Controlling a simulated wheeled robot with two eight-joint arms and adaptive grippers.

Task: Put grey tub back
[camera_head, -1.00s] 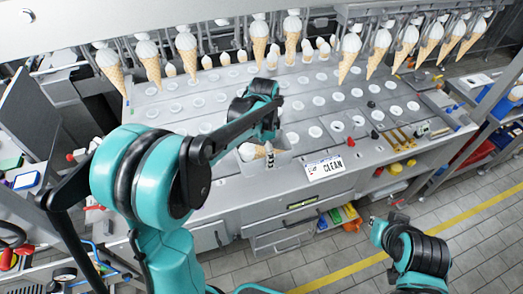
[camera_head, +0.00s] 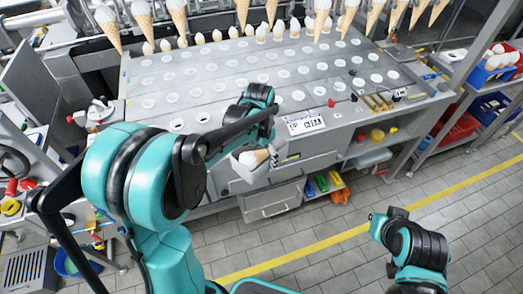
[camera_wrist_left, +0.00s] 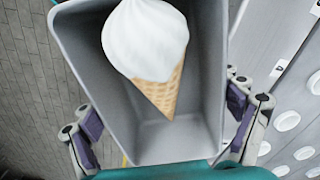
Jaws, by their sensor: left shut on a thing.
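The grey tub (camera_head: 222,178) is in front of the table's front edge in the head view, over the drawer front. It holds an ice cream cone (camera_head: 254,158) with a white top. In the wrist view the tub (camera_wrist_left: 205,60) fills the middle, with the cone (camera_wrist_left: 150,45) lying inside, tip toward the gripper. My left gripper (camera_wrist_left: 163,128) is shut on the tub, with fingers along both its sides. In the head view my left gripper (camera_head: 262,140) is partly hidden by its own arm. My right arm shows at lower right, but its fingers do not.
The grey table (camera_head: 230,110) has rows of white round holders, with several cones hanging behind. An open drawer (camera_head: 270,200) juts out below. Shelves with red and blue bins stand right. Tiled floor is free in front.

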